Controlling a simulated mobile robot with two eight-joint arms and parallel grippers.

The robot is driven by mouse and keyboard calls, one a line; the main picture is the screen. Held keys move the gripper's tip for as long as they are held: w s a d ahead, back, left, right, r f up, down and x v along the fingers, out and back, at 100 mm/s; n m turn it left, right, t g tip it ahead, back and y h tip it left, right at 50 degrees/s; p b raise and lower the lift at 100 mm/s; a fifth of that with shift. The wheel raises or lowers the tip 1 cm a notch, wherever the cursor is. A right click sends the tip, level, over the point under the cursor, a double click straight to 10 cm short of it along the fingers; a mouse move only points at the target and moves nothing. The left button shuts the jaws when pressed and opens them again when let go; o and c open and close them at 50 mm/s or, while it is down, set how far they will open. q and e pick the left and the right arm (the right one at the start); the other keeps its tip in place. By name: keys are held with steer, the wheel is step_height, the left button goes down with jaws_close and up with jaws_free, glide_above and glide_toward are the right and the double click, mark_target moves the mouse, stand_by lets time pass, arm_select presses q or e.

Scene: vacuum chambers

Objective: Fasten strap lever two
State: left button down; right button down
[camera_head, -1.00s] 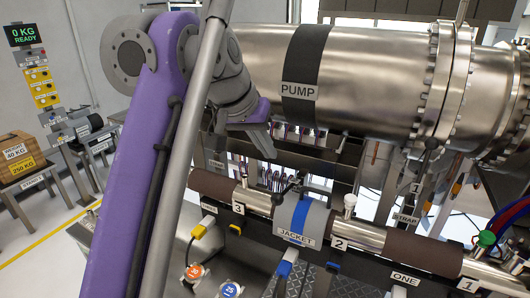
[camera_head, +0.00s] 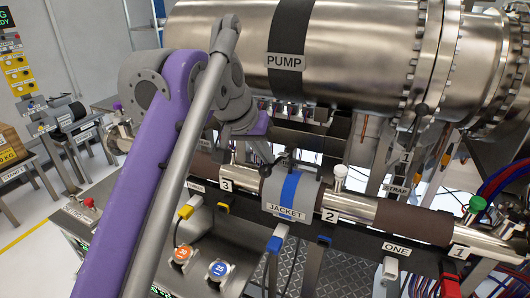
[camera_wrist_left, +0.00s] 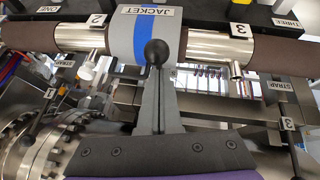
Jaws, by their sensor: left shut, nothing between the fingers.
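My left gripper (camera_head: 262,156) hangs behind the jacketed pipe, below the pump. Its grey fingers also show in the left wrist view (camera_wrist_left: 155,100), shut with nothing between them. A black ball knob (camera_wrist_left: 157,52) shows at the fingertips, in front of the blue-striped jacket; it also shows in the head view (camera_head: 266,170). It appears to be the knob of strap lever two, between the strap 1 and strap 3 labels, though no strap 2 label shows. Contact between fingers and knob cannot be told. The lever's shaft is mostly hidden by the fingers. My right gripper is not in view.
The pump (camera_head: 350,50) is a large steel cylinder above the gripper. The pipe with the grey jacket (camera_head: 306,196) runs across in front. The bolted flange (camera_wrist_left: 38,145) lies at the wrist view's left.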

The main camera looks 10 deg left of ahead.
mark_target(263, 175)
arm_select(q)
steer(key=shift+s+a+f+t+h+b, duration=0.15)
steer(key=shift+s+f+t+b, duration=0.1)
steer(key=shift+f+t+b, duration=0.35)
steer(key=shift+s+f+t+h+b, duration=0.15)
steer(key=shift+s+f+t+b, duration=0.15)
steer(key=shift+f+b, duration=0.5)
steer(key=shift+s+f+t+b, duration=0.25)
steer(key=shift+f+t+b, duration=0.2)
steer(key=shift+f, duration=0.2)
steer(key=shift+a+f+t+h, duration=0.1)
steer(key=shift+f+t+h, duration=0.1)
steer(key=shift+t+h, duration=0.1)
steer(key=shift+r, duration=0.1)
